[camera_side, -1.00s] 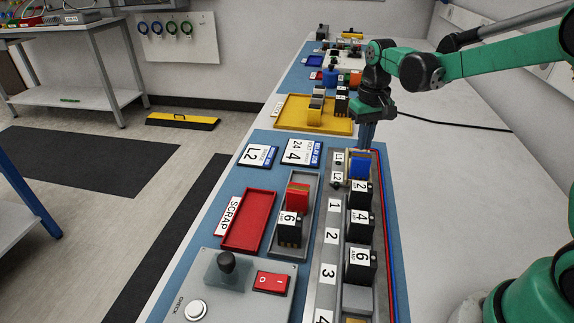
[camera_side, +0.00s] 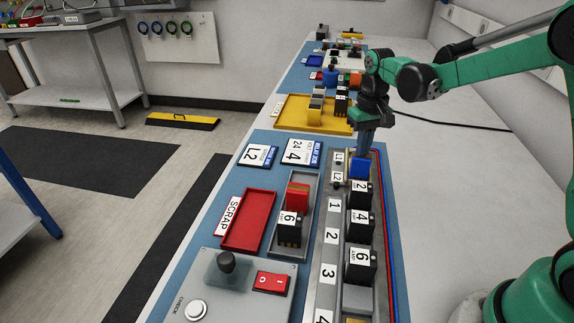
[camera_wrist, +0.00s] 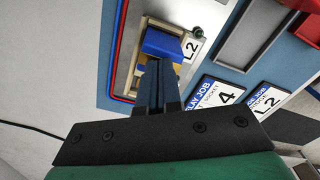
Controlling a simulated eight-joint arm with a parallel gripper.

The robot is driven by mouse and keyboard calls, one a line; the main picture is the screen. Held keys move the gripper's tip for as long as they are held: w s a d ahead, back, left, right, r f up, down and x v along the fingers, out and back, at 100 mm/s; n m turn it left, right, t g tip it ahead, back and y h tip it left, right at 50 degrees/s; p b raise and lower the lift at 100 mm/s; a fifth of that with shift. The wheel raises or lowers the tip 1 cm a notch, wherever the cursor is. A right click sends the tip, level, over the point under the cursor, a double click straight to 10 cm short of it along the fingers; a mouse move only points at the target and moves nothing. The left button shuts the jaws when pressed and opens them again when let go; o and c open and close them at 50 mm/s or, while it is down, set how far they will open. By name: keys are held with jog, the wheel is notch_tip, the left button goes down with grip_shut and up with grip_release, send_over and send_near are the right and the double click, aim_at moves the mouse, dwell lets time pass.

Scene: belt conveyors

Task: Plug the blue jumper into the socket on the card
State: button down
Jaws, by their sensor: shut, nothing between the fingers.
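The blue jumper (camera_side: 359,168) sits at the far end of the grey rail, beside the L1 and L2 labels and just beyond the black block marked 2. In the wrist view the blue jumper (camera_wrist: 163,43) lies across a tan socket (camera_wrist: 142,66) next to the L2 label. My gripper (camera_side: 364,152) is shut and empty, pointing down at the far side of the jumper. In the wrist view the closed fingertips (camera_wrist: 158,66) are right at the jumper's edge; I cannot tell whether they touch it. The jumper's underside is hidden.
Black blocks marked 2, 4 (camera_side: 359,223) and 6 stand along the rail. A yellow tray (camera_side: 340,126) lies behind.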

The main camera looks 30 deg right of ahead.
jog(key=shift+f, duration=0.2)
dwell(0.3)
jog(key=shift+r, duration=3.55)
jog(key=shift+s+a, duration=0.1)
jog(key=s+a+n+t, duration=0.3)
jog(key=s+a+t, duration=0.4)
jog(key=s, duration=0.3)
jog(key=shift+s+a+f, duration=0.2)
jog(key=shift+s+a, duration=0.1)
jog(key=shift+a, duration=0.5)
